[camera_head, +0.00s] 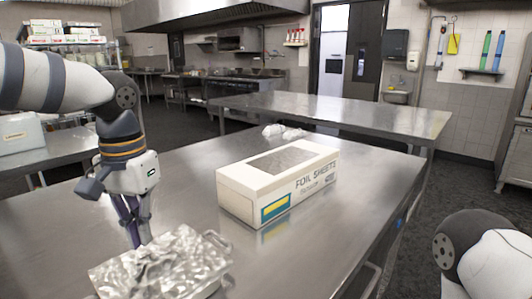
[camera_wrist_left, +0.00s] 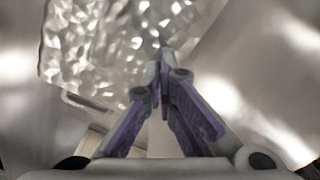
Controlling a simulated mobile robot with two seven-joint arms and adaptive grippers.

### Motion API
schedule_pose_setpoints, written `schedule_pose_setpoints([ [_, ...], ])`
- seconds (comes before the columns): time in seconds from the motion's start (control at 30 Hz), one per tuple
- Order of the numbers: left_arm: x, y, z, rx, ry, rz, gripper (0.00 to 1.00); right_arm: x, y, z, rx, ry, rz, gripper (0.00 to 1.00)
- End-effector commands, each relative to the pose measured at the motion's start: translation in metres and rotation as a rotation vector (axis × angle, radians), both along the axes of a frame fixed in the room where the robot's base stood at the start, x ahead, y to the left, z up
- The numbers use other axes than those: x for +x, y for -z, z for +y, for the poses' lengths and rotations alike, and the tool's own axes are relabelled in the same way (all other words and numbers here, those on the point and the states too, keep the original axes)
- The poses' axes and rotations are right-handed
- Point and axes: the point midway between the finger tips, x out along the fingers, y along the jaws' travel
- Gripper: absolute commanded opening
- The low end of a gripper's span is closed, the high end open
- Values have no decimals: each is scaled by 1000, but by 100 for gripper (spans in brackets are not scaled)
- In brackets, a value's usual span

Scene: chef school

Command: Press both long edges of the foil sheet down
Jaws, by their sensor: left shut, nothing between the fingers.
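A crumpled silver foil sheet (camera_head: 165,265) lies over a shallow pan at the front left of the steel table. A wire-like pan handle (camera_head: 217,240) sticks out at its right. My left gripper (camera_head: 142,242) points down at the far edge of the foil. Its fingers are shut with nothing between them. In the left wrist view the shut fingertips (camera_wrist_left: 163,62) are in front of the foil (camera_wrist_left: 100,45), beside its edge. I cannot tell whether they touch it. My right gripper is out of view; only part of my right arm shows at the lower right.
A white box marked foil sheets (camera_head: 275,185) stands on the steel table (camera_head: 345,190) to the right of the pan. Crumpled foil pieces (camera_head: 282,132) lie behind the box. The table is clear between the pan and the box.

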Motion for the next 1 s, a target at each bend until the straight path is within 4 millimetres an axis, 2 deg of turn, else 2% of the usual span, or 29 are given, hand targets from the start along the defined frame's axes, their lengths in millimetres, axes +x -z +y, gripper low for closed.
schedule_pose_setpoints([
  [1.0,0,8,0,0,1,0,0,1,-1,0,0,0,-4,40],
])
